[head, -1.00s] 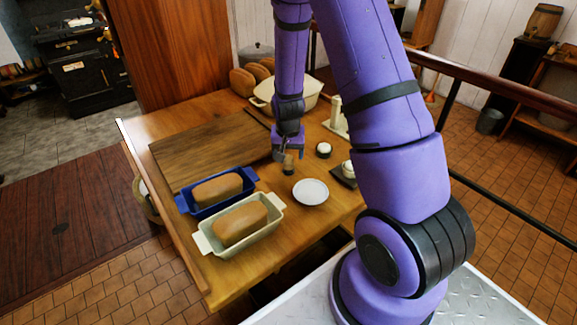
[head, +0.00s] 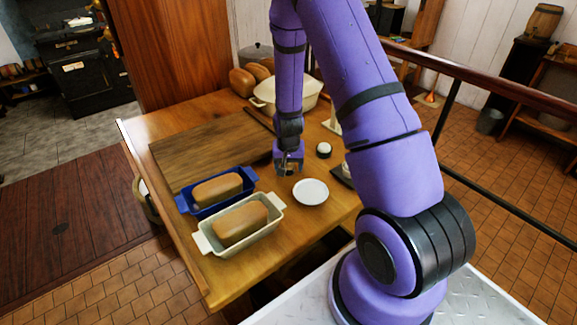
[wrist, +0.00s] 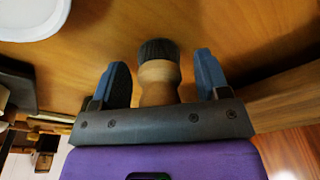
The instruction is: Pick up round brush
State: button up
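The round brush (wrist: 158,75) has dark bristles and a short, light wooden handle. In the wrist view it sits between the two blue fingers of my gripper (wrist: 161,72), with a gap on each side. My gripper is open around it and not touching it with either finger. In the head view my gripper (head: 288,170) points down at the table, left of and beyond the white plate. There the brush is mostly or wholly hidden by the gripper.
The wooden table (head: 262,218) holds a white plate (head: 311,192), a small dark pot with a white top (head: 323,150), a cutting board (head: 205,150), a blue loaf pan (head: 246,183) and a cream loaf pan (head: 262,236). A cream dish (head: 300,98) stands behind.

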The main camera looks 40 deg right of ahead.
jog(key=c, duration=0.8)
jog(key=shift+c, duration=0.2)
notch_tip(320, 180, up, 10)
dwell(0.3)
jog(key=shift+o, duration=0.6)
jog(key=shift+c, duration=0.2)
jog(key=shift+s, duration=0.1)
